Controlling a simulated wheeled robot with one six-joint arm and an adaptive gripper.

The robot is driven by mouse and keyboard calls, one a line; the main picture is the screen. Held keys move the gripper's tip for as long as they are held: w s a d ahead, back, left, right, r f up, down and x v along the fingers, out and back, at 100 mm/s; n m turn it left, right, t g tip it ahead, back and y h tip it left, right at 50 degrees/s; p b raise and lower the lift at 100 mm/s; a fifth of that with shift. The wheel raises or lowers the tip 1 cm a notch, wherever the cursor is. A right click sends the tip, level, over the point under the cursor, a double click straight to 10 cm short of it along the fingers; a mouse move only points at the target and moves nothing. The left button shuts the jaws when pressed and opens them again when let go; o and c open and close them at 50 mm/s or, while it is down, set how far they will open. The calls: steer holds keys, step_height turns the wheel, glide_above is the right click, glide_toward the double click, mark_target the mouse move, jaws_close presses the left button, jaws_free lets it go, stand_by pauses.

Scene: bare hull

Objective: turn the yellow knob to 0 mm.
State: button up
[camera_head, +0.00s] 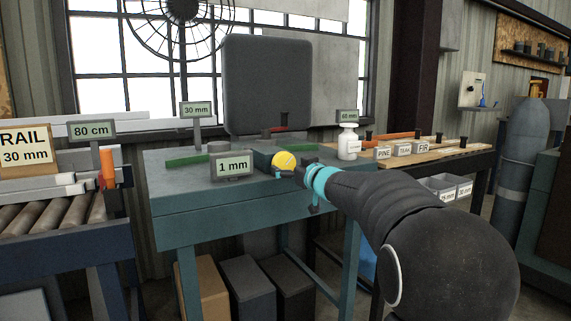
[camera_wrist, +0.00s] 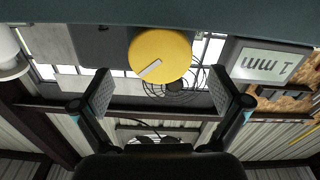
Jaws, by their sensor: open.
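My gripper (camera_head: 301,172) is close to the knob. In the wrist view my gripper (camera_wrist: 163,90) is open, one finger on each side of the knob's outline, apart from it.
The teal bench (camera_head: 180,193) also bears green bars, a 30 mm sign (camera_head: 195,110) and a white bottle (camera_head: 348,142). A large dark grey panel (camera_head: 267,84) stands behind. A roller table (camera_head: 60,210) is at left; a wooden-topped table with labelled signs (camera_head: 403,149) is at right.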

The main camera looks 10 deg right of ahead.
mark_target(286, 163)
steer(key=shift+x, duration=1.7)
steer(key=c, duration=1.2)
